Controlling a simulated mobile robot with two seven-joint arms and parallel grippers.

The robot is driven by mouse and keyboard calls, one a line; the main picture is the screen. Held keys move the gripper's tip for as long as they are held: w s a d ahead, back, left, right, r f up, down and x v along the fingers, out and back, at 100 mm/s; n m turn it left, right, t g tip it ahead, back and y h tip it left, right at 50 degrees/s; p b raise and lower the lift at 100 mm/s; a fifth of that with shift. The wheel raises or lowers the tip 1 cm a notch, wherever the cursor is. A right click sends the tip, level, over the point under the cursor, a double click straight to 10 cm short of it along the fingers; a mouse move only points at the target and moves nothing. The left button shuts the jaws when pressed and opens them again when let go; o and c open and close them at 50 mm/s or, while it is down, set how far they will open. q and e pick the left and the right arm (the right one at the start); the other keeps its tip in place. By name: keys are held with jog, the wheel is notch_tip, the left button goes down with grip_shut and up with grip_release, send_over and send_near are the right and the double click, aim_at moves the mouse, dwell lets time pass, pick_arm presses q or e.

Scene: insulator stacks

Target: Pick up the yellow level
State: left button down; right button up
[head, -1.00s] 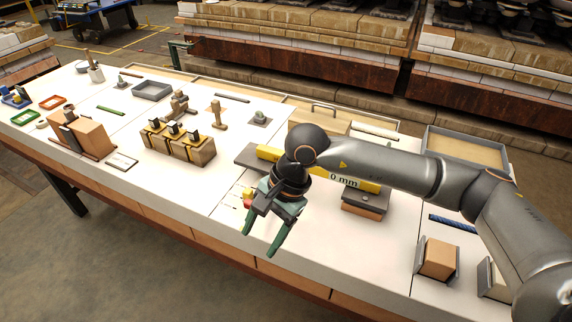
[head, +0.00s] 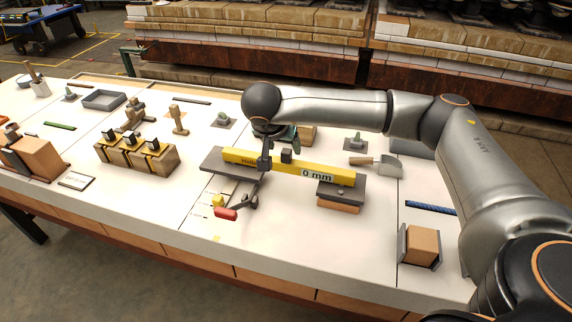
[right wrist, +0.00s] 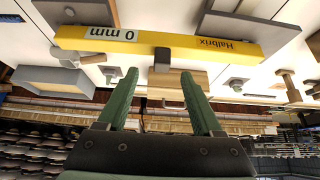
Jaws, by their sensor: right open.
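The yellow level (head: 240,156) lies across two grey slabs in the head view, with a "0 mm" label on its right part and a small dark block (head: 287,156) at its middle. It also spans the top of the right wrist view (right wrist: 215,46), where the dark block (right wrist: 162,58) shows on its near side. My right gripper (head: 292,136) is at the level's middle, partly hidden behind my wrist. In the right wrist view my right gripper (right wrist: 159,72) has its green fingers apart, tips just short of the level, with nothing between them. My left gripper is out of view.
The grey slabs (head: 213,165) and (head: 345,190) hold up the level. A red-handled tool (head: 227,213) and yellow piece (head: 218,200) lie in front. A trowel (head: 388,167) and clamped block (head: 422,245) are to the right. The front centre table is clear.

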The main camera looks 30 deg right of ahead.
aim_at(286, 152)
jog(key=x, duration=0.5)
jog(key=shift+w+f, duration=0.1)
jog(key=shift+w, duration=0.15)
grip_shut()
dwell(1.2)
